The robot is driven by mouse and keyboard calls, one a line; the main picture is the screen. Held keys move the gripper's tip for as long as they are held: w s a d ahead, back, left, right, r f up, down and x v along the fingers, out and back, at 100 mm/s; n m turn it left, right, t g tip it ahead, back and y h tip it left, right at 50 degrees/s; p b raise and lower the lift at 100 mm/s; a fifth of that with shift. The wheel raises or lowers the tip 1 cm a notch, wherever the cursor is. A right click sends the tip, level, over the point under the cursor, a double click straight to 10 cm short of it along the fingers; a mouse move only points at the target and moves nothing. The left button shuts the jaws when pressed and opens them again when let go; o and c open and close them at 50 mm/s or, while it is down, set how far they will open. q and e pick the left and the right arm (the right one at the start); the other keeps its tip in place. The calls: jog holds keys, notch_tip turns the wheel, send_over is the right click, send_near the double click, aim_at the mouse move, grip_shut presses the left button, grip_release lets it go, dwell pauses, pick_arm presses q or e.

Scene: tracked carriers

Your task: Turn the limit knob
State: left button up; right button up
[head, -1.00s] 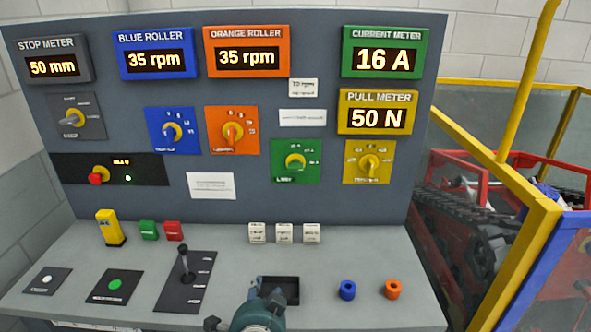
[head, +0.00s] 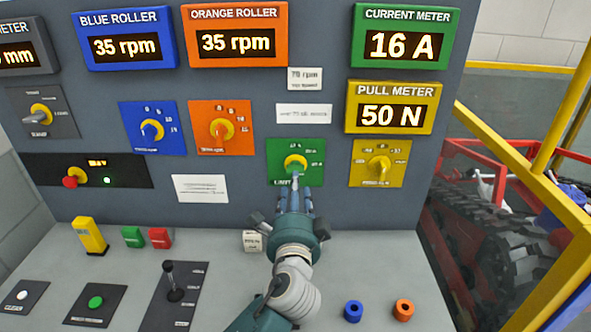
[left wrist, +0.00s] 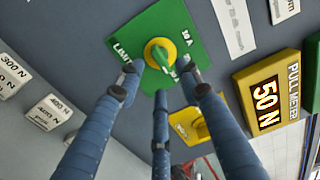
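The limit knob (head: 296,162) is a yellow disc with a green grip on a green plate, on the upright grey panel. In the left wrist view, the knob (left wrist: 160,55) shows large at the top middle. My left gripper (head: 296,190) comes up from below in front of the green plate. In the left wrist view, the fingers of my left gripper (left wrist: 160,84) are spread apart, with the knob just beyond their tips. I cannot tell whether a finger touches it. My right gripper is not in view.
A yellow knob (head: 378,168) is close to the right, and an orange knob (head: 221,130) and a blue knob (head: 152,131) are to the left. A lever (head: 172,278) stands on the desk. Blue (head: 353,311) and orange (head: 403,309) rings lie at the desk's front right.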

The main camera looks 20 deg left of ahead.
pick_arm(q)
jog(key=p+x, duration=0.1)
jog(key=x, duration=0.6)
jog(key=shift+w+a+f, duration=0.15)
jog(key=shift+w+f, duration=0.05)
jog(key=shift+w, duration=0.05)
grip_shut()
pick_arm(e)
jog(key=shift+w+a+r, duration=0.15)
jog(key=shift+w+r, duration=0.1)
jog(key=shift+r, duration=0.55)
